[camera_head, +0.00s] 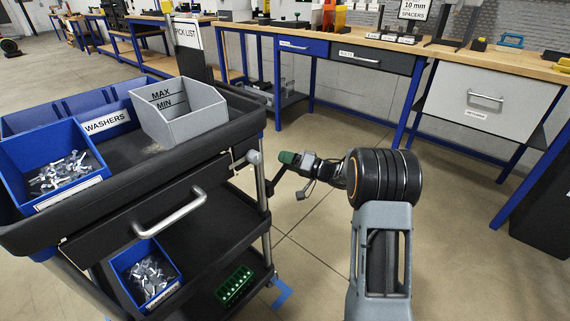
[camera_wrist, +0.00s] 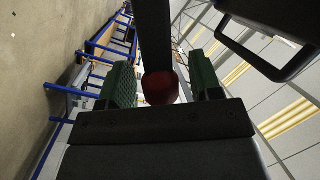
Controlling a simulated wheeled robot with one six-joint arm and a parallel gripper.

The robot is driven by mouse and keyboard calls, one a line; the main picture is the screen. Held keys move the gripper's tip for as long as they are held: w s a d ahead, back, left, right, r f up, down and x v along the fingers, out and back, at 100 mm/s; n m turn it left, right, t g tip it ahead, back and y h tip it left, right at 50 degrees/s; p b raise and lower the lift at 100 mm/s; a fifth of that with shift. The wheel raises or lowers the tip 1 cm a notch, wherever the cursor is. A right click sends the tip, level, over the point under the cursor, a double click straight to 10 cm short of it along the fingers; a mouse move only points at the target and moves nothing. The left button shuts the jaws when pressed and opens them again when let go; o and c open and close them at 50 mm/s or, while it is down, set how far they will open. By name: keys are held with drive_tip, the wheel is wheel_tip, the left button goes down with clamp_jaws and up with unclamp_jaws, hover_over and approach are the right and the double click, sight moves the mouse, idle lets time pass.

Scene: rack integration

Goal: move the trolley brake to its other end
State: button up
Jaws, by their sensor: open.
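The trolley (camera_head: 105,205) stands at the left. A black brake lever (camera_head: 269,188) slants up and right from its right front post towards my gripper (camera_head: 287,158). In the wrist view the lever (camera_wrist: 155,35) comes in from the top and ends in a dark red knob (camera_wrist: 160,88). The knob appears between the two green fingers of my gripper (camera_wrist: 158,88), with gaps showing at both sides. My gripper is open. In the head view the knob is hidden at the fingers.
A grey ball (camera_head: 254,157) sits on the trolley's post beside the lever. The trolley carries a grey bin (camera_head: 180,112), a blue bin of metal parts (camera_head: 50,165) and a drawer handle (camera_head: 170,213). Workbenches (camera_head: 490,68) stand behind. The floor between is clear.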

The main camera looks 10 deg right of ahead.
drive_tip(key=shift+w+a, duration=0.4)
drive_tip(key=shift+a, duration=0.15)
